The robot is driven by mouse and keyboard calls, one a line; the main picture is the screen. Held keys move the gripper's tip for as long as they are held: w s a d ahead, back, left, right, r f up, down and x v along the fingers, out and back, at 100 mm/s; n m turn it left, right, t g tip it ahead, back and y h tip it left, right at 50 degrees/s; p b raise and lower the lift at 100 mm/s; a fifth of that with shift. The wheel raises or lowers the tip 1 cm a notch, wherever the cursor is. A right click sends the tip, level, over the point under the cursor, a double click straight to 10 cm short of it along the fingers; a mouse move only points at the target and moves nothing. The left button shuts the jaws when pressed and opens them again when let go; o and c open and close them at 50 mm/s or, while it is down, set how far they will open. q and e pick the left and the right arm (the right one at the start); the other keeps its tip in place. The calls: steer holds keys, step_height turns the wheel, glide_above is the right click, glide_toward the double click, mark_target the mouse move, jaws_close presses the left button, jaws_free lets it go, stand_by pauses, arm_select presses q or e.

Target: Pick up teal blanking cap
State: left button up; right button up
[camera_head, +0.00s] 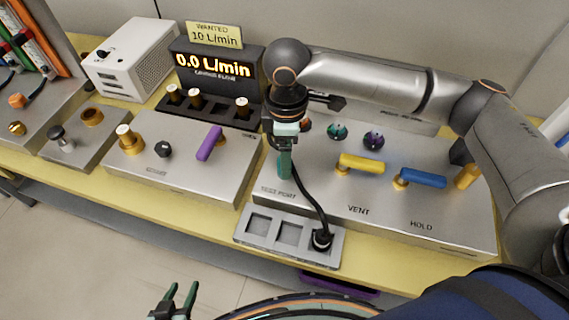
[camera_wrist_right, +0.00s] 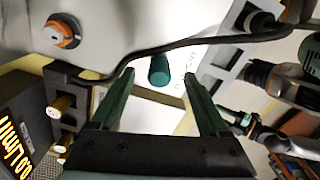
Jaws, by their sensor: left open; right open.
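The teal blanking cap (camera_wrist_right: 159,70) shows in the right wrist view as a short cylinder on the grey panel, between and beyond my right gripper's fingertips. Both teal fingers stand apart from it, with nothing held. In the head view my right gripper (camera_head: 285,172) points down over the left end of the right-hand panel, near the test port lettering. The cap cannot be told apart from the fingers there. My left gripper (camera_head: 175,302) is open and empty at the bottom edge, in front of the bench.
A black cable runs beside the right gripper to a black connector (camera_head: 322,240) in a slotted grey tray (camera_head: 243,239). Yellow (camera_head: 362,164) and blue (camera_head: 422,178) handles stand on the panel to the right. A purple handle (camera_head: 210,142) stands on the panel to the left.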

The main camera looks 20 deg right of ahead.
step_height(320, 180, down, 2)
jaws_close()
stand_by(0.7)
